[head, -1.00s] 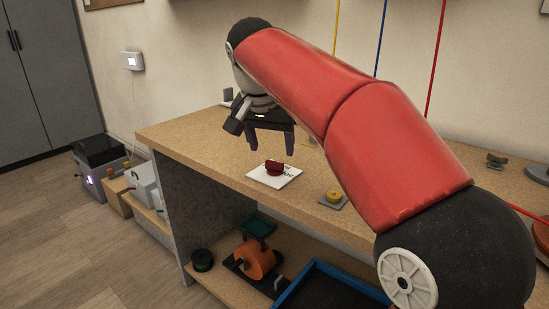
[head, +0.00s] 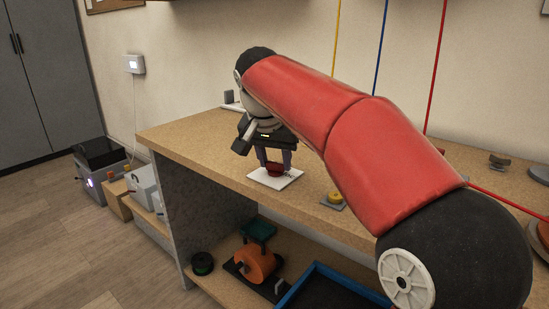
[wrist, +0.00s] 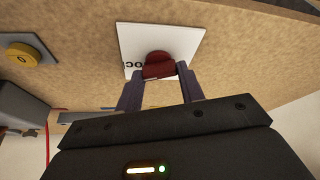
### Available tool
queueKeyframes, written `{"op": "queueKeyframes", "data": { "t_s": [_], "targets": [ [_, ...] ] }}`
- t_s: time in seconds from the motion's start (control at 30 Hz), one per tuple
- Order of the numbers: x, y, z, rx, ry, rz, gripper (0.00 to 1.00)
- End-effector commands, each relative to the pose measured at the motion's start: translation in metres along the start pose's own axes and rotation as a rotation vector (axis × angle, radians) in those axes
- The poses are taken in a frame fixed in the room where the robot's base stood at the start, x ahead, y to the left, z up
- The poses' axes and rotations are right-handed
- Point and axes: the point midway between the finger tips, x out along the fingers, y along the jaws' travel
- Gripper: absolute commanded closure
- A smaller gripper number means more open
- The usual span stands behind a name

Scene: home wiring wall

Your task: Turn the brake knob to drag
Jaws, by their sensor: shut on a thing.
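The red brake knob (head: 275,169) sits on a white square plate (head: 262,180) on the bench top. In the wrist view the knob (wrist: 158,62) is a dark red round piece with a raised bar, and part of a dark word shows on the plate (wrist: 190,42). My gripper (head: 275,163) reaches down over the plate. In the wrist view its two fingers (wrist: 160,76) are on either side of the knob's bar and shut on it. The fingers and the knob hide most of the plate's lettering.
A yellow button on a grey base (head: 333,199) stands right of the plate. Yellow, blue and red (head: 436,70) cables hang by the wall. An orange spool (head: 257,262) and a blue-rimmed tray (head: 300,282) are on the shelf below. The bench's front edge is close to the plate.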

Motion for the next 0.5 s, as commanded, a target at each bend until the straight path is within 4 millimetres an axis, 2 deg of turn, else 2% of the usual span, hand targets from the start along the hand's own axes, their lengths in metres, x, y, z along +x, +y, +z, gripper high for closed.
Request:
{"op": "queueKeyframes", "data": {
  "t_s": [0.27,0.5],
  "targets": [
    [-0.001,0.0008,-0.0005,-0.026,0.001,-0.011,0.85],
    [-0.0021,0.0017,-0.0011,-0.14,0.002,-0.059,0.85]
  ]
}}
